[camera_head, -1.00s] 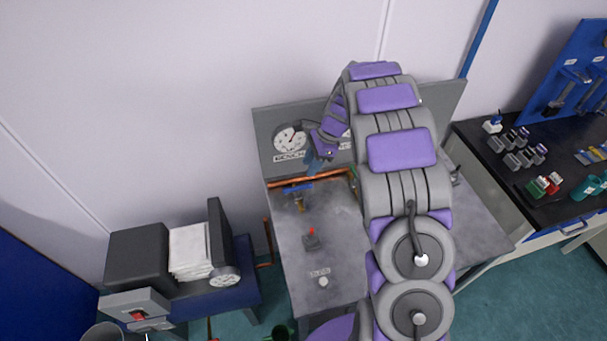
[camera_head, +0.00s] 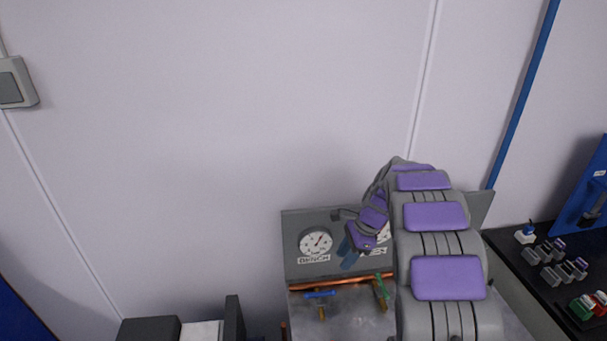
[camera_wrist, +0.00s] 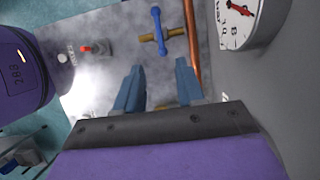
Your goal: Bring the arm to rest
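My arm, purple and grey, reaches over the right part of the grey bench (camera_head: 345,297) in the head view and bends over at the top. My gripper (camera_head: 350,252) hangs in front of the bench's back panel, right of the dial gauge (camera_head: 316,242). In the wrist view my gripper (camera_wrist: 160,88) shows two blue fingers apart with nothing between them. Beyond them lie a blue-handled brass valve (camera_wrist: 160,32) and a red-tipped switch (camera_wrist: 95,47). The gauge (camera_wrist: 238,18) is at the upper right there.
A copper pipe (camera_head: 335,284) runs along the foot of the back panel. A dark worktop (camera_head: 535,277) with several small grey blocks stands to the right. Black equipment (camera_head: 150,330) is at the lower left.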

